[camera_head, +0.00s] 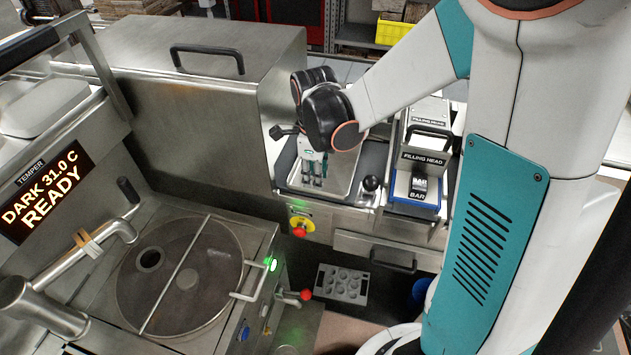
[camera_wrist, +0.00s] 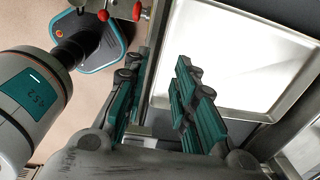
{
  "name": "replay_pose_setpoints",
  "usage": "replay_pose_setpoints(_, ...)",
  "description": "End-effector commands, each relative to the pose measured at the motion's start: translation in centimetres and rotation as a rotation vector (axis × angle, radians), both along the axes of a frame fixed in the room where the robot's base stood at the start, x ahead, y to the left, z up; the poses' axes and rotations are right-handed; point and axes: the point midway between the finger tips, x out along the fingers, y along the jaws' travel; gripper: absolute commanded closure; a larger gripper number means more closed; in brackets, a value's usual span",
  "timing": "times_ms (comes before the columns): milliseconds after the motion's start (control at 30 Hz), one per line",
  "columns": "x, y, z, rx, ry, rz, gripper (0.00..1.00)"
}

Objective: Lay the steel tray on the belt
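A shallow steel tray (camera_head: 345,170) sits in a dark-topped station at the centre of the head view, partly hidden by my wrist and gripper. In the wrist view the bright square steel tray (camera_wrist: 235,55) fills the upper right, its near rim close to the fingers. My gripper (camera_head: 313,175) points down at the tray's left part. In the wrist view its green-padded fingers (camera_wrist: 161,62) stand apart with a clear gap. The tray's left rim shows between them, and no contact is visible. I cannot clearly identify the belt.
A filling head block marked BAR (camera_head: 419,192) stands right of the tray. A black ball knob (camera_head: 371,183) and red stop button (camera_head: 300,231) are nearby. A large steel housing (camera_head: 195,110) and a round tempering tank (camera_head: 180,275) stand left. A plate with round cavities (camera_head: 342,283) lies lower.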

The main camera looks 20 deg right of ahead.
Motion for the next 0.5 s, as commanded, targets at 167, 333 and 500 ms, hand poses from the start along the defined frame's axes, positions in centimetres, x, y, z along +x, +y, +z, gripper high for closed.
replay_pose_setpoints(167, -0.2, 0.1, 3.9, 0.000, 0.000, 0.000, 0.75)
replay_pose_setpoints(333, -0.2, 0.2, 6.2, 0.000, 0.000, 0.000, 0.75)
replay_pose_setpoints(500, -0.4, 0.2, 7.3, -0.001, -0.003, 0.011, 0.75)
